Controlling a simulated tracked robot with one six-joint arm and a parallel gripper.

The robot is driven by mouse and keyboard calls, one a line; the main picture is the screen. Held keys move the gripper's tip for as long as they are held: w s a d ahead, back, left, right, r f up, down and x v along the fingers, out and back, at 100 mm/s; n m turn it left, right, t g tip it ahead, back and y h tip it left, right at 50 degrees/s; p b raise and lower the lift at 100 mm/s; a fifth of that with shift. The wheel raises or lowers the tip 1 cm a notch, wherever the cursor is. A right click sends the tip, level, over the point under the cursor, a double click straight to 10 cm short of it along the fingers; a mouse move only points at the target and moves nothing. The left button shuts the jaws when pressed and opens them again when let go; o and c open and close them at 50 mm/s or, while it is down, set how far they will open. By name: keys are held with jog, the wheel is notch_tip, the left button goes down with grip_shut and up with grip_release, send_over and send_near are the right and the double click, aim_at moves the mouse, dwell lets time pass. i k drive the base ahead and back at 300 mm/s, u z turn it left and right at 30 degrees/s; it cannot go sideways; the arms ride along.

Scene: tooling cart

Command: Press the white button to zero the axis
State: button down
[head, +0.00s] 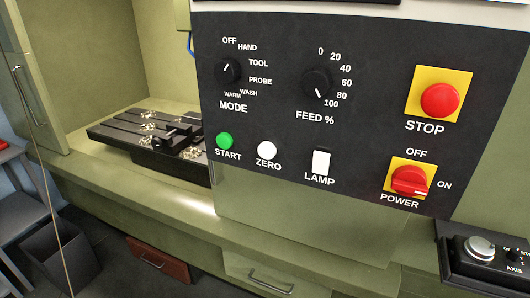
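The white button (267,150) sits on the dark control panel (290,100), above the label ZERO. It is round and lies between the green START button (224,140) on its left and the white LAMP rocker switch (320,162) on its right. Nothing covers it. Whether it is pressed in cannot be told from this view. My gripper is not in view.
Above are the MODE knob (228,72) and FEED knob (316,83). At right are the red STOP button (440,100) and red POWER switch (409,180). A slotted machine table (150,130) with metal chips stands behind left. An axis box (485,262) is at lower right.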

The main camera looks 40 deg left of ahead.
aim_at(267, 150)
jog(key=k, duration=1)
jog(key=u, duration=2.1)
jog(key=i, duration=0.5)
jog(key=u, duration=0.05)
